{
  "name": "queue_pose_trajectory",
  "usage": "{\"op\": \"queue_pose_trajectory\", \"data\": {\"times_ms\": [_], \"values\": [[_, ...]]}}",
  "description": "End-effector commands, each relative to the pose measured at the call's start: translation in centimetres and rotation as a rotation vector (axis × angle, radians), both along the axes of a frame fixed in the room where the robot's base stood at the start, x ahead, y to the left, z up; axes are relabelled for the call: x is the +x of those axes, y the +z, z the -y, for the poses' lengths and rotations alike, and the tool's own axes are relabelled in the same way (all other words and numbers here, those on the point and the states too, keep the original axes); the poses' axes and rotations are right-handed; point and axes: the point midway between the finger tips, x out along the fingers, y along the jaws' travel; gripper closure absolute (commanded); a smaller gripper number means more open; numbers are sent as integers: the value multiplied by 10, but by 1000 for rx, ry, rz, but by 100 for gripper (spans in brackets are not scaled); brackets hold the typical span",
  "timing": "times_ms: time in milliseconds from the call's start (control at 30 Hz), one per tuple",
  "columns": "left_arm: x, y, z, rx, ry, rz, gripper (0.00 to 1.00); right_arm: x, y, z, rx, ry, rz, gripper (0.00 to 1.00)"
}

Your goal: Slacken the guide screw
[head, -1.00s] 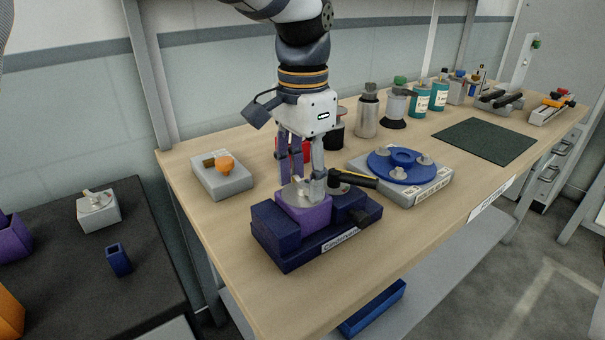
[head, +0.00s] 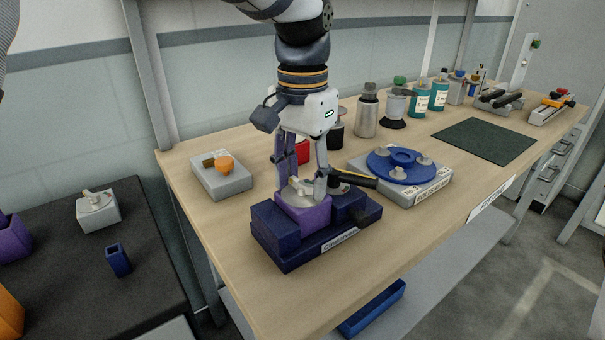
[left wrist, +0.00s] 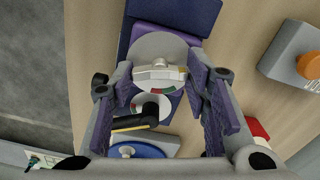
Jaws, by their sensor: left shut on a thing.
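The guide screw (head: 296,188) has a pale cross-bar on a round silver disc, on top of a purple block (head: 309,216). The block sits in a dark blue fixture (head: 285,249) at the front of the bench. In the left wrist view, the screw's bar (left wrist: 160,73) lies between the two fingers. My left gripper (head: 304,188) points down over the screw and is shut on the bar from both ends. The fingertips partly hide the bar in the head view. My right gripper is in neither current view.
A black handle with a yellow stripe (head: 354,179) sticks out beside the fixture. A grey base with a blue disc (head: 402,162) stands close to the right. A grey box with an orange knob (head: 225,166) is behind left. The bench (head: 390,240) is clear at front right.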

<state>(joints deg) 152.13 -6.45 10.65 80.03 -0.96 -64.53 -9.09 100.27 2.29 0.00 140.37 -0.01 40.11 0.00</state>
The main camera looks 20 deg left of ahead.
Motion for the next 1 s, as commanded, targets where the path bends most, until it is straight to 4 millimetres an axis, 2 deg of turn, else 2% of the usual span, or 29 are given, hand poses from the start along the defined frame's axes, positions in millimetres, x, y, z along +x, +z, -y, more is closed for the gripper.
{"op": "queue_pose_trajectory", "data": {"times_ms": [33, 67, 100, 133, 467, 567, 800, 1000], "values": [[1, 1, 0, -1, 0, 3, 85, 0, 0, 0, 0, 0, 0, 60], [1, 1, 0, -1, 0, 3, 50, 0, 0, 0, 0, 0, 0, 60], [1, 1, 0, -1, -1, 3, 41, 0, 0, 0, 0, 0, 0, 60], [1, 0, 0, -1, -1, 3, 37, 0, 0, 0, 0, 0, 0, 60], [1, 4, 0, -1, -1, 2, 37, 0, 0, 0, 0, 0, 0, 60], [1, 21, 0, -1, -1, 6, 37, 0, 0, 0, 0, 0, 0, 60], [1, 86, 0, -2, -1, 7, 37, 0, 0, 0, 0, 0, 0, 60], [1, 116, 0, 0, -1, 3, 37, 0, 0, 0, 0, 0, 0, 60]]}}
